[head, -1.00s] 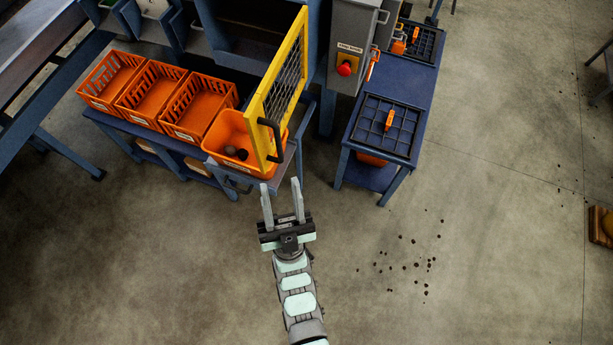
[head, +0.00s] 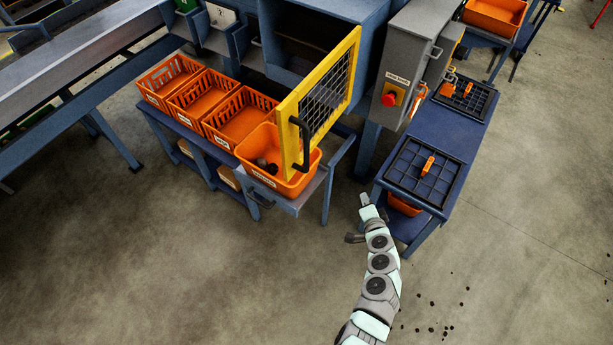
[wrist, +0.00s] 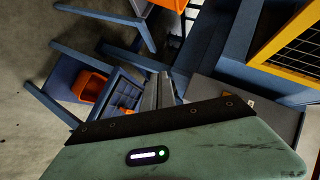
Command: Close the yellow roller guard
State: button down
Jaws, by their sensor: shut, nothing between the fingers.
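The yellow roller guard (head: 287,112) is a yellow frame with black wire mesh. It stands swung open, out from the blue machine housing (head: 335,12), above the front orange bin. Its black handle (head: 302,143) is on the near edge. The guard also shows in the wrist view (wrist: 285,42) at upper right. My gripper (head: 364,200) is right of the guard and apart from it, near the blue side table. In the wrist view its fingers (wrist: 158,92) are together, with nothing between them. In the head view the fingertips are small and partly hidden by my wrist.
Several orange crates (head: 205,98) stand on a blue bench left of the guard. An orange bin (head: 290,186) with dark lumps sits below it. A grey control box (head: 397,75) with a red button and a blue side table (head: 440,130) stand to the right. The front floor is open.

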jog(key=a+r+n+y+b, duration=0.1)
jog(key=a+r+y+b, duration=0.15)
jog(key=a+y, duration=0.2)
jog(key=n+g+y+b, duration=0.1)
jog(key=n+g+y, duration=0.3)
jog(key=y, duration=0.7)
send_near(306, 172)
notch_tip(306, 172, down, 4)
jog(key=d+n+t, duration=0.1)
jog(key=d, duration=0.1)
jog(key=shift+t+h, duration=0.3)
jog(key=shift+h, duration=0.05)
jog(key=p+x, duration=0.2)
jog(key=x, duration=1.1)
jog(key=shift+f, duration=0.1)
jog(key=shift+w, duration=0.1)
